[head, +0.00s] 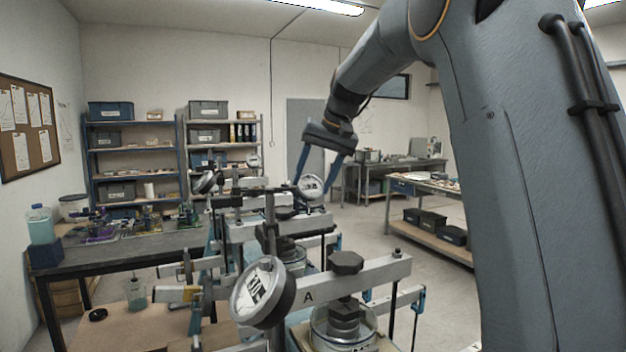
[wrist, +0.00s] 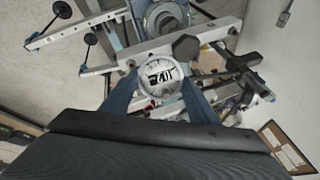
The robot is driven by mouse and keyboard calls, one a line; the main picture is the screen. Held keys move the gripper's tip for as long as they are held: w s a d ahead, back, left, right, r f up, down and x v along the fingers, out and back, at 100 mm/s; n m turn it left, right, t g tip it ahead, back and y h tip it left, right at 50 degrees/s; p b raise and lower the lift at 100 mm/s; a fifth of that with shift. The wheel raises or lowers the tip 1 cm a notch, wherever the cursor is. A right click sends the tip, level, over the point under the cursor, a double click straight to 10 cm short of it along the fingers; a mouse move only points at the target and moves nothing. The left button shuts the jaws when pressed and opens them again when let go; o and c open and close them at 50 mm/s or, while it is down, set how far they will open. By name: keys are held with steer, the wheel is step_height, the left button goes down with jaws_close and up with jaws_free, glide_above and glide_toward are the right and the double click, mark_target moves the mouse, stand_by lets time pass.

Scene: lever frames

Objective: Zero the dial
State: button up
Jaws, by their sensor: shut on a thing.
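My gripper (head: 314,186) reaches down at the middle of the head view, its two blue fingers shut on a round white-faced dial (head: 310,184). In the wrist view the dial (wrist: 159,77) sits between the fingers, its face towards the camera with dark markings. Its pointer is too small to read. The dial is on a lever frame behind the nearest one. The nearest lever frame (head: 378,272), marked A, carries another dial (head: 258,290) at its left end, tilted, with a dark rim.
Beams, posts and clamps crowd the middle. A dark workbench (head: 130,249) stands at left, with a bottle (head: 41,226). A bench with black bins (head: 452,235) is at right. Open floor lies between.

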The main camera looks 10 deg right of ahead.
steer(key=o, duration=1)
steer(key=shift+o, duration=0.2)
steer(key=b+v, duration=0.3)
steer(key=v, duration=0.4)
steer(key=shift+s+r, duration=0.2)
steer(key=shift+r, duration=0.15)
steer(key=shift+d, duration=0.15)
